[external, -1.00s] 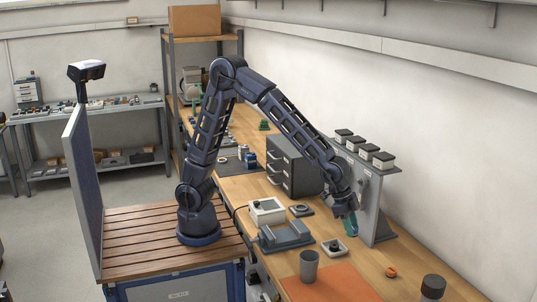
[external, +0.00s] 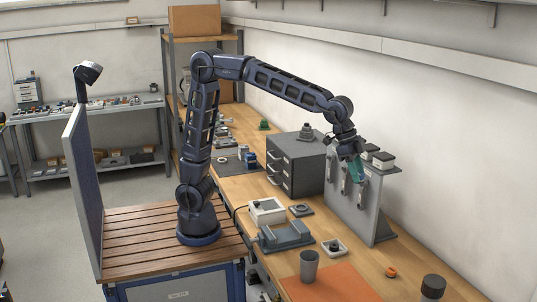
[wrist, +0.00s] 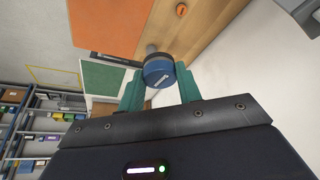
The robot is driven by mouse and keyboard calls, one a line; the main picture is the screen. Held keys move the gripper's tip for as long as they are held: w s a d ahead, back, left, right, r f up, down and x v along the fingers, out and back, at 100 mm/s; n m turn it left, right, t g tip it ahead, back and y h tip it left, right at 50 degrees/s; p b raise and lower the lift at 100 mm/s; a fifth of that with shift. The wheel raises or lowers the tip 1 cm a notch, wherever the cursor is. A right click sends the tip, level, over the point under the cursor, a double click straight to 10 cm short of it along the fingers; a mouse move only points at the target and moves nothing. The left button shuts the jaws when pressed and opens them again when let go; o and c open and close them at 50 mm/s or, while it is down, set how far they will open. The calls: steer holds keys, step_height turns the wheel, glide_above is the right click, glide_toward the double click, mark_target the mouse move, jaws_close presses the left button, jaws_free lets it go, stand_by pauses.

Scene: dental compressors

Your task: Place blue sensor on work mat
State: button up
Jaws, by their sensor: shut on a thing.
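The blue sensor (wrist: 158,72) is a round blue body with a dark band and a small pale label. It sits between the green fingertips of my gripper (wrist: 160,88) in the wrist view. In the external view my gripper (external: 356,170) is raised beside the upper part of the grey upright panel, and I cannot make out the sensor there. The orange work mat (external: 335,284) lies on the near end of the wooden bench, below and apart from my gripper. It also shows at the top of the wrist view (wrist: 105,25).
The grey panel (external: 382,205) carries hanging tools and a top shelf with jars (external: 383,160). A grey cup (external: 309,267) stands at the mat's left edge. A dark-capped jar (external: 432,287), an orange ring (external: 391,271) and a white square-based part (external: 334,247) are near the mat.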

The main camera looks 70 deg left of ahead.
steer(key=r, duration=0.7)
steer(key=shift+w+a, duration=0.3)
steer(key=shift+w, duration=0.05)
steer(key=w+a+n+t+y, duration=0.1)
steer(key=w+a+n, duration=0.1)
steer(key=w+a, duration=0.7)
steer(key=w+a+n, duration=0.2)
steer(key=w+a, duration=0.4)
steer(key=a, duration=0.7)
steer(key=w+a+n+y, duration=0.1)
steer(key=w+a+n, duration=0.15)
steer(key=a, duration=1.45)
steer(key=w+a+n+y, duration=0.1)
steer(key=w+a+n, duration=0.15)
steer(key=a, duration=1.45)
steer(key=s+a+n+y, duration=0.1)
steer(key=s+a+n, duration=0.3)
steer(key=a, duration=1.1)
steer(key=n+y, duration=0.3)
steer(key=n, duration=0.4)
glide_above(227, 170)
steer(key=s, duration=0.1)
steer(key=shift+g, duration=0.3)
steer(key=f, duration=4.6)
steer(key=shift+d, duration=0.35)
steer(key=shift+f, duration=0.2)
